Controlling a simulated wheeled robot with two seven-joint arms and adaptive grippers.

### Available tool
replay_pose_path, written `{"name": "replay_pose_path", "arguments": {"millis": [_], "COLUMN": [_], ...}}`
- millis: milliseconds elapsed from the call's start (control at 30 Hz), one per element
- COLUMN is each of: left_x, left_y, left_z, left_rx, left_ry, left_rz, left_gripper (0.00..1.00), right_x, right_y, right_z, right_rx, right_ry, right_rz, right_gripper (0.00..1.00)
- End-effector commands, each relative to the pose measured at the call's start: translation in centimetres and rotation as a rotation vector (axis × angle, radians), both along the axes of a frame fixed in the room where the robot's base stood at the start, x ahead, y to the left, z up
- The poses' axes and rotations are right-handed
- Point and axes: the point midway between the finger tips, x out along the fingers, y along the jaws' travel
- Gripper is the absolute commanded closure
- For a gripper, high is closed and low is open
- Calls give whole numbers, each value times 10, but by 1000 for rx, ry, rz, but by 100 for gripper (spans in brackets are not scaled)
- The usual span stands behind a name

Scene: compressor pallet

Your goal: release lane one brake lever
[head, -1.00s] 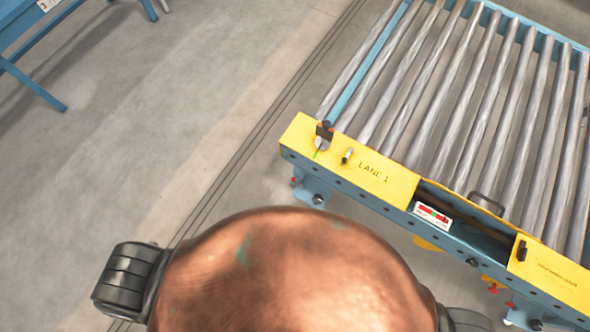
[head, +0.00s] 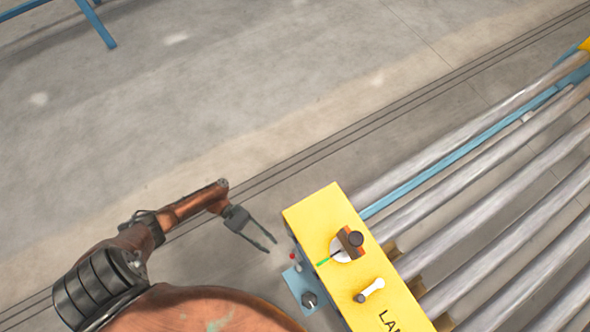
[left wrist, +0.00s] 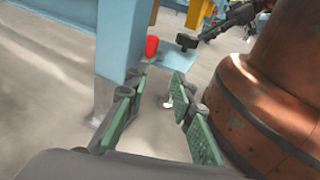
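The yellow lane one panel (head: 335,225) is at the lower right of the head view, its label partly cut off. My right gripper does not show.
Metal rollers (head: 450,200) run to the right of the panel. A blue bracket (head: 297,284) with a dark knob (head: 310,300) sticks out at the panel's left side. A red part (left wrist: 152,47) shows ahead in the left wrist view.

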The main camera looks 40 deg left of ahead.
Motion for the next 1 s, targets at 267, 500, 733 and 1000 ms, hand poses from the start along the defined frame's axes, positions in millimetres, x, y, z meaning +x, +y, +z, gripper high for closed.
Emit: {"name": "replay_pose_path", "arguments": {"millis": [267, 500, 733, 1000], "left_x": [14, 15, 17, 18], "left_y": [-15, -53, -76, -80], "left_z": [16, 16, 16, 16], "left_rx": [-85, -84, -81, -80], "left_ry": [12, 11, 11, 11], "left_rz": [2, 3, 2, 3], "left_gripper": [78, 78, 78, 78], "right_x": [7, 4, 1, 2], "right_y": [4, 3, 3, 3], "right_z": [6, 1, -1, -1], "right_rx": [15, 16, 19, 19], "right_ry": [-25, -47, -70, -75], "right_rz": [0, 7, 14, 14], "right_gripper": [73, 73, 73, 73]}}
